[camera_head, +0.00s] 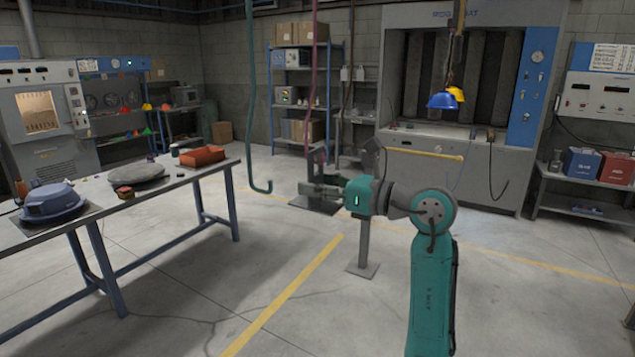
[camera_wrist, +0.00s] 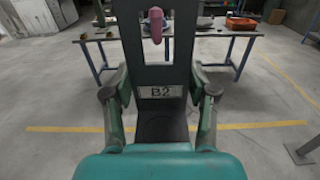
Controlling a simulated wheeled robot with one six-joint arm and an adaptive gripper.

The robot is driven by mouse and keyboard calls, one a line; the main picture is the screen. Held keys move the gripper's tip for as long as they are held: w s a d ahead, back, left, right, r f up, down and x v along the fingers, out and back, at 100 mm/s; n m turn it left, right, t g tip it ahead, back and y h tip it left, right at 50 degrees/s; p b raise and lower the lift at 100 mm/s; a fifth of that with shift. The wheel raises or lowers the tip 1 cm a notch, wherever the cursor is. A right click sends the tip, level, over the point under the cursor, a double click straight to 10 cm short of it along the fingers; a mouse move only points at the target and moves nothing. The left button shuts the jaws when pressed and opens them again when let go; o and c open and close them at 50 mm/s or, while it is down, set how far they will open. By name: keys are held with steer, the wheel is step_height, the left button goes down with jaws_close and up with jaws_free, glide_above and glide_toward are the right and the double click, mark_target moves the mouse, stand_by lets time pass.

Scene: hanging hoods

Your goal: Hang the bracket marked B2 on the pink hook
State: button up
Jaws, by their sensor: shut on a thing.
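My gripper (camera_wrist: 158,105) is shut on the dark grey bracket marked B2 (camera_wrist: 160,78), with a finger at each side of its lower part. The label faces the wrist camera. The bracket is upright, and its upper part frames an opening. The pink hook (camera_wrist: 155,24) shows inside that opening; I cannot tell whether it passes through or touches the frame. In the head view the pink hook's long rod (camera_head: 314,80) hangs down to the bracket (camera_head: 319,160), which stands above my gripper (camera_head: 318,190). The hook's lower end is hard to make out there.
A green hook (camera_head: 251,100) hangs to the left, and a brown rod (camera_head: 349,80) to the right. Blue and yellow hoods (camera_head: 443,99) hang farther right. A table (camera_head: 150,190) with a red tray (camera_head: 202,157) stands at the left. A yellow bar (camera_head: 425,154) lies beyond my arm.

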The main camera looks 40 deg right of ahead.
steer(key=shift+f, duration=0.65)
stand_by(0.3)
steer(key=o, duration=1.6)
steer(key=v, duration=1.2)
